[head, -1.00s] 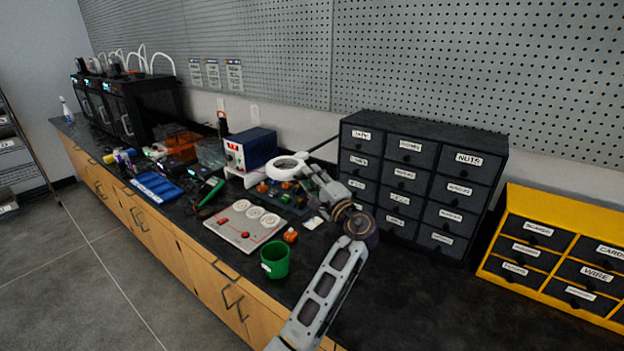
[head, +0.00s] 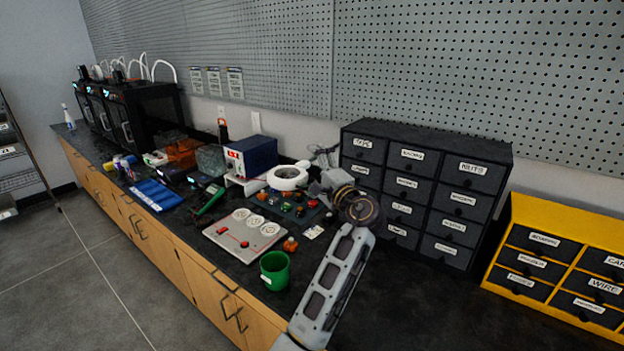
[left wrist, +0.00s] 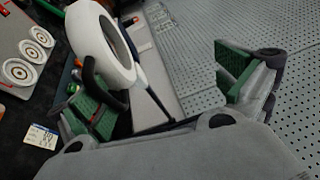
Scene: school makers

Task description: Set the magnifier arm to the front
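The magnifier's white ring head (head: 287,177) hangs over the back of the bench, left of the dark drawer cabinet. Its ring also shows large in the left wrist view (left wrist: 101,43), with a dark handle-like piece at its lower edge and a thin dark arm behind it. My left gripper (head: 323,154) is just right of the ring, against the cabinet's left side. In the left wrist view its green-padded fingers (left wrist: 163,88) are wide apart. The dark handle-like piece is close to the left finger; I cannot tell whether they touch. My right gripper is not in view.
The dark drawer cabinet (head: 425,185) stands close to my left arm, with a yellow drawer unit (head: 505,230) farther right. A blue power supply (head: 252,157), a grey panel with dials (head: 232,235) and a green cup (head: 275,271) are left of the arm. A pegboard wall stands behind.

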